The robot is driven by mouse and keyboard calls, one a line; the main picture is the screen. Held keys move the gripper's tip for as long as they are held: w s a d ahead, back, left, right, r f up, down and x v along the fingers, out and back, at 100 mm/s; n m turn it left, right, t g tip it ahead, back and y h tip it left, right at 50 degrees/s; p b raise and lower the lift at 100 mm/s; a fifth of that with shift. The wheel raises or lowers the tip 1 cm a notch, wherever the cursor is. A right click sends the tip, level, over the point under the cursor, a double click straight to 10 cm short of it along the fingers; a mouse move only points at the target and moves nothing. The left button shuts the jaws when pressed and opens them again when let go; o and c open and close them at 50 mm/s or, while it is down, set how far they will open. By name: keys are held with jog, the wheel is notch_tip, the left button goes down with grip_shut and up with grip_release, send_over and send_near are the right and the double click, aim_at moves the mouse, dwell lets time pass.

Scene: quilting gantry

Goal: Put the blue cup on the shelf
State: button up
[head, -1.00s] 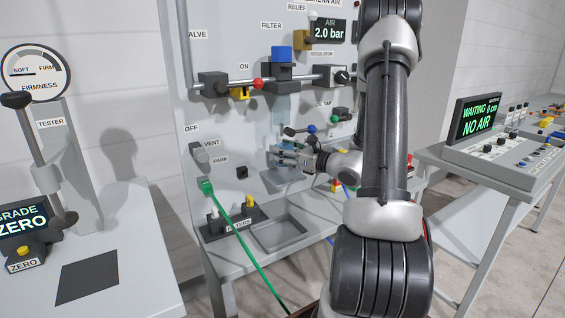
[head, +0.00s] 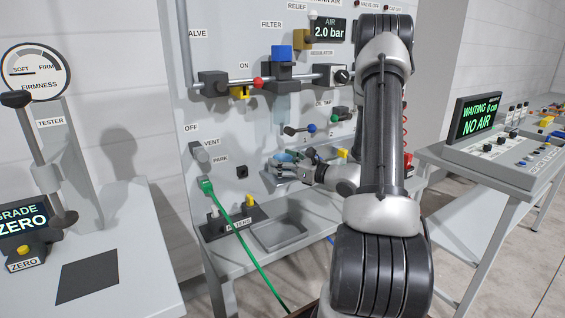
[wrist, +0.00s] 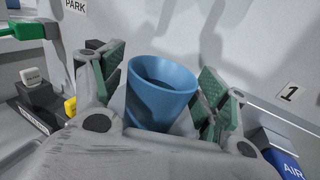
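The blue cup (wrist: 160,98) stands upright between my gripper's two green-padded fingers in the wrist view, its open rim facing up and towards the camera. The fingers of my gripper (wrist: 163,85) lie close against both sides of the cup. In the head view the cup (head: 285,156) is small and partly covered by my gripper (head: 290,168). They are just over a small grey shelf (head: 271,181) on the panel. I cannot tell whether the cup's base touches it; the base is hidden.
Below are an empty grey tray (head: 280,234) and a dark holder (head: 233,222) with white and yellow pieces. A green hose (head: 241,243) hangs from its connector at left. Levers (head: 300,130) project from the panel above my gripper.

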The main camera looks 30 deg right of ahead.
jog(key=v, duration=0.7)
jog(key=s+a+r+n+g+y, duration=0.2)
jog(key=s+a+r+n+g, duration=0.15)
jog(key=a, duration=0.25)
jog(key=s+a+r+n+g+y, duration=0.2)
jog(key=s+a+n+g+y, duration=0.1)
jog(key=a+n, duration=0.25)
jog(key=s+a+r+n+g+h, duration=0.1)
jog(key=s+a+n+g, duration=0.3)
jog(key=s+n, duration=0.15)
jog(key=s+a+n+g+h, duration=0.2)
jog(key=s+a+n+g, duration=0.25)
jog(key=s, duration=0.25)
jog(key=s+d+r+n+t+h, duration=0.3)
jog(key=s+d+r+n+h, duration=0.3)
jog(key=d+n+h, duration=0.3)
jog(key=d+r+n, duration=0.1)
jog(key=n, duration=0.2)
jog(key=shift+o, duration=0.5)
